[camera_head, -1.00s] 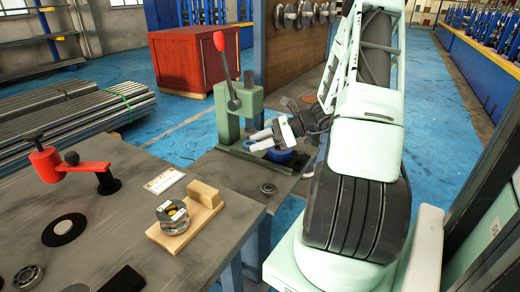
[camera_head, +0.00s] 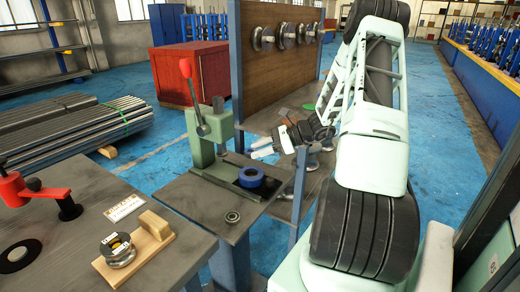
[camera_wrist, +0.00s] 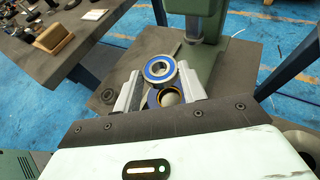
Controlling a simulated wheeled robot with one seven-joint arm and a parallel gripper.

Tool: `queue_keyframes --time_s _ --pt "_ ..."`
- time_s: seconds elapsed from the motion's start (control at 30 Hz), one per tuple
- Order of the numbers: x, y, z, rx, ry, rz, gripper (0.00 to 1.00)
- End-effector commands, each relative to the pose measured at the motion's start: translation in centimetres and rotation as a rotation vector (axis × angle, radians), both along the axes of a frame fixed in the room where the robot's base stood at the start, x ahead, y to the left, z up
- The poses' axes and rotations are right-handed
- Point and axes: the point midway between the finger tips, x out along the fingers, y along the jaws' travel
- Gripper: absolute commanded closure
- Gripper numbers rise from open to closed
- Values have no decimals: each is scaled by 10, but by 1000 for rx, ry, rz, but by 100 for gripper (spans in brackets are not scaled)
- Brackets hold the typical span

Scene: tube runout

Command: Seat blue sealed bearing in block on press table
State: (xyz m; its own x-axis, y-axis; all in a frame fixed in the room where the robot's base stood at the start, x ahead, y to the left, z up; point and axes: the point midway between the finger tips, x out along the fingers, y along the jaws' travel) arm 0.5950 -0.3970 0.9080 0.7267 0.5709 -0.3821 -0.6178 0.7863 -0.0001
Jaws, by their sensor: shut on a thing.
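The blue sealed bearing (camera_wrist: 160,68), a steel ring with a blue seal, is between my fingertips in the wrist view. My gripper (camera_wrist: 158,78) is shut on it and holds it above the press table (camera_wrist: 228,70). The round block (camera_wrist: 170,97) with a blue rim and open bore shows just below the bearing, partly hidden by it and the fingers. In the head view the blue block (camera_head: 251,178) stands on the press table (camera_head: 195,197) beside the green press. My gripper (camera_head: 262,148) is up and right of the block there; the bearing is hard to make out.
The green arbor press (camera_head: 212,135) with a red-knobbed lever (camera_head: 190,90) stands behind the block. A wooden fixture (camera_head: 135,255) sits on the left bench. A blue post (camera_head: 299,190) stands right of the press table.

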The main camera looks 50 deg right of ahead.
Motion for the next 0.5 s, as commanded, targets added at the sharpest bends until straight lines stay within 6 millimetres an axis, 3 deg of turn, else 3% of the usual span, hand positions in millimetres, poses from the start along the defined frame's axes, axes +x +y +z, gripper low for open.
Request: queue_keyframes --time_s 0.07,0.5 --pt "0 0 2 1 0 0 83" --pt "0 0 -39 2 0 -1 83"
